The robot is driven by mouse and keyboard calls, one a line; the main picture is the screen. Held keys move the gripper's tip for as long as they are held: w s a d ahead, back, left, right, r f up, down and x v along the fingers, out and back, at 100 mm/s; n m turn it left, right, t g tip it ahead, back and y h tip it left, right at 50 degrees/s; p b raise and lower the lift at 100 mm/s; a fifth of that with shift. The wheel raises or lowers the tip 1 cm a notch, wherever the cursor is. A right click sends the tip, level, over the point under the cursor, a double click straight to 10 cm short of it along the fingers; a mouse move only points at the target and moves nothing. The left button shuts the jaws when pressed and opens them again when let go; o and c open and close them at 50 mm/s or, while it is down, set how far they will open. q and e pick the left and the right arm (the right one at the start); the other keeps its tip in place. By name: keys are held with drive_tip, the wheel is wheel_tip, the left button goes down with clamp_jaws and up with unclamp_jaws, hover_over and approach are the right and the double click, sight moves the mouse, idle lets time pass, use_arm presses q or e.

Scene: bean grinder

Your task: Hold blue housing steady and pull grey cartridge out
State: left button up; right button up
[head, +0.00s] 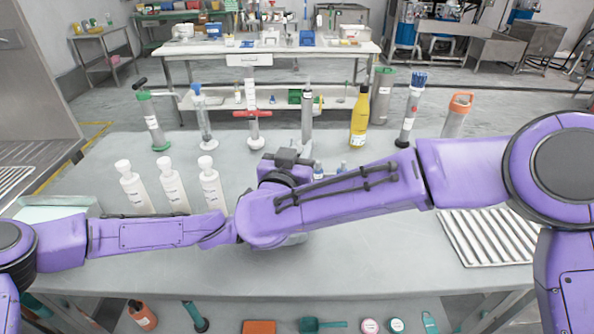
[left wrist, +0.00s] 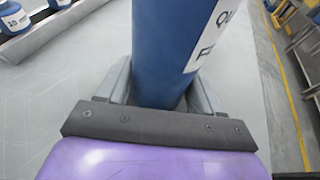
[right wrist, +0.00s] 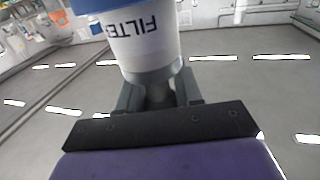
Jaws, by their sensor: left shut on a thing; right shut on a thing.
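The blue housing (left wrist: 168,45) is a blue cylinder with a white lettered label in the left wrist view. My left gripper (left wrist: 160,88) is shut around it. The grey cartridge (right wrist: 143,45) shows in the right wrist view as a pale cylinder lettered "FILTE", upside down, with a grey end. My right gripper (right wrist: 156,88) is shut on that grey end. A blue edge meets the cartridge's far end at the top of that view. In the head view my right gripper (head: 287,160) shows above the crossed arms; housing, cartridge and left gripper are hidden behind the arms.
Three white bottles (head: 172,190) stand left on the grey table (head: 365,262). Several tools and a yellow bottle (head: 360,118) line its back edge. Small blue-capped bottles (head: 318,171) stand just right of my right gripper. A ribbed tray (head: 487,237) lies at right.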

use_arm(q)
drive_tip(key=shift+s, duration=0.1)
drive_tip(key=o, duration=0.9)
use_arm(e)
wheel_tip(320, 180, up, 14)
drive_tip(key=shift+s+f, duration=0.1)
